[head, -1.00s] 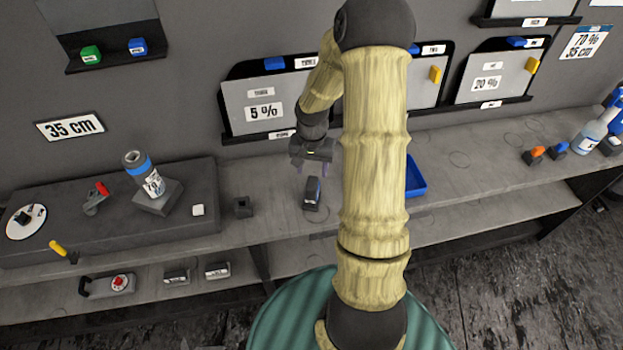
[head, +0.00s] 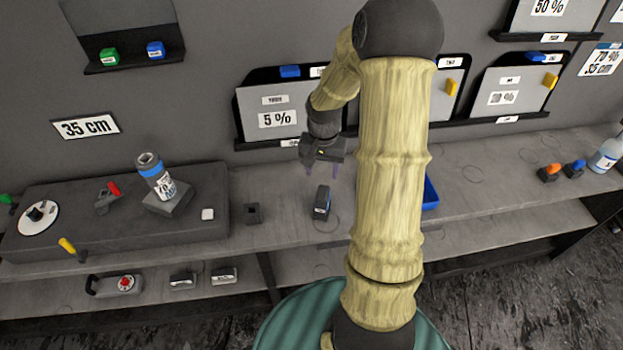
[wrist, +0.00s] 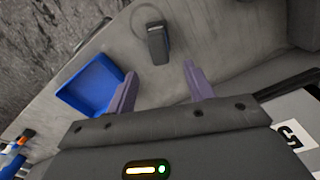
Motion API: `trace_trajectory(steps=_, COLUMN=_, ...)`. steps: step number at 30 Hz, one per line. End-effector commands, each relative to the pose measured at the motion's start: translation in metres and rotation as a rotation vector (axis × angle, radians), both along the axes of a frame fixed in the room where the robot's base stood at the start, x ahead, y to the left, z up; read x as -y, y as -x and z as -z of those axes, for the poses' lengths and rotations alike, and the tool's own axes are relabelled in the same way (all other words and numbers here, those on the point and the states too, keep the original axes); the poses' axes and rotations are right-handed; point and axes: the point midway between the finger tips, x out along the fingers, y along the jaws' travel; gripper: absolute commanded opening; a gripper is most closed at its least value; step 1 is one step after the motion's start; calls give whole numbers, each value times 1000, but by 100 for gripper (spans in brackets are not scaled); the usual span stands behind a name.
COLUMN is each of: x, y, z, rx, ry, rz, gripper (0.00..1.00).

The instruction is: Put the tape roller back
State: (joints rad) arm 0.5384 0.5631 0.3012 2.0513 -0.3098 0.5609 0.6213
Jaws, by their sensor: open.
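My gripper (head: 322,172) is open and empty, above the bench and just behind the roller in the head view. In the wrist view its two purple fingers (wrist: 159,76) are apart, with the roller past the gap and touching neither.
A blue tray (head: 431,193) is partly hidden behind my arm; it shows in the wrist view (wrist: 85,85). A small dark square holder (head: 253,214) stands left of the roller. Panels line the wall behind.

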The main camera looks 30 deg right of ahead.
Motion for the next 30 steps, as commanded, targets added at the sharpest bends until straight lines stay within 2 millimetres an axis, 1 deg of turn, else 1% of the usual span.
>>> trace_trajectory(steps=5, x=-40, y=21, z=-30, rx=37, ry=30, rz=-167, gripper=53)
trace_trajectory(steps=9, x=-77, y=51, z=-55, rx=89, ry=53, rz=-337, gripper=53)
trace_trajectory(steps=12, x=-99, y=76, z=-71, rx=132, ry=63, rz=-450, gripper=53)
trace_trajectory(steps=15, x=-116, y=99, z=-82, rx=174, ry=68, rz=-550, gripper=53)
trace_trajectory(steps=18, x=-127, y=115, z=-87, rx=203, ry=69, rz=-611, gripper=53)
trace_trajectory(steps=21, x=-130, y=122, z=-89, rx=216, ry=69, rz=-637, gripper=53)
trace_trajectory(steps=30, x=-130, y=122, z=-89, rx=216, ry=69, rz=-638, gripper=53)
